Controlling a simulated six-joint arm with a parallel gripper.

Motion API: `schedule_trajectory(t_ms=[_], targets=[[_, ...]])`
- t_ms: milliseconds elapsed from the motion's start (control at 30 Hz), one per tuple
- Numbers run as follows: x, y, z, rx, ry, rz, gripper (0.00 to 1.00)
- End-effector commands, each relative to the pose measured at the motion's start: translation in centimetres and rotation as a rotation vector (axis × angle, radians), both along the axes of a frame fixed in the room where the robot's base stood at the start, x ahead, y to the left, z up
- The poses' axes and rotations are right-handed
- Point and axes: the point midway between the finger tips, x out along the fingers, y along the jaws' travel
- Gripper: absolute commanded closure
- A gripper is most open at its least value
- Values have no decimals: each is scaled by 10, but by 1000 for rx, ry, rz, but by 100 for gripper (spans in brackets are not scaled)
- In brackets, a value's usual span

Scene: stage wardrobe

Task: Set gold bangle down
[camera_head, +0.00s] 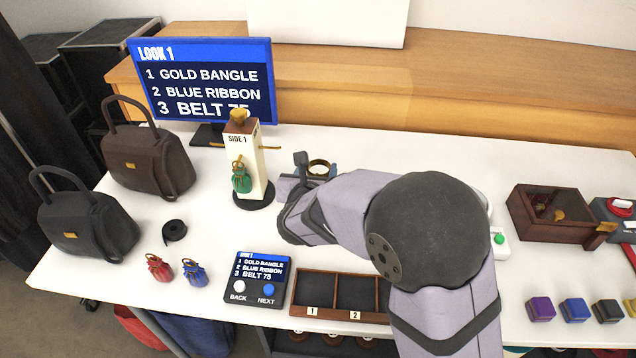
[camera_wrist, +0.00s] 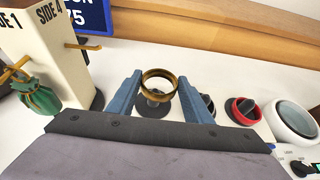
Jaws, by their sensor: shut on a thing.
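The gold bangle (camera_head: 319,166) is in my gripper (camera_head: 310,171), near the middle of the white table, just right of the white display post. In the wrist view the bangle (camera_wrist: 159,77) is between the two blue fingers of my gripper (camera_wrist: 160,95). The gripper is shut on it. A dark round piece shows below and through the ring; whether the bangle touches it I cannot tell. In the head view my arm hides part of the table around the gripper.
The post (camera_head: 247,160) has pegs and a hanging green pouch (camera_head: 241,178). A wooden divided tray (camera_head: 318,309), a control panel (camera_head: 258,278) and red and blue pouches are in front. Two handbags stand left.

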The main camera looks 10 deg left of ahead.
Motion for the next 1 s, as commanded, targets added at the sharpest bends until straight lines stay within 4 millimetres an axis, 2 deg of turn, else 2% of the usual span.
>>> schedule_trajectory(t_ms=[200,300,833,867,900,933,1000], targets=[[0,0,-31,-3,4,0,76],[0,0,-39,-2,2,0,76],[0,0,-46,0,0,0,76],[0,0,-46,0,1,0,52],[0,0,-45,0,1,0,42],[0,0,-45,0,1,0,36],[0,0,-45,0,1,0,36]])
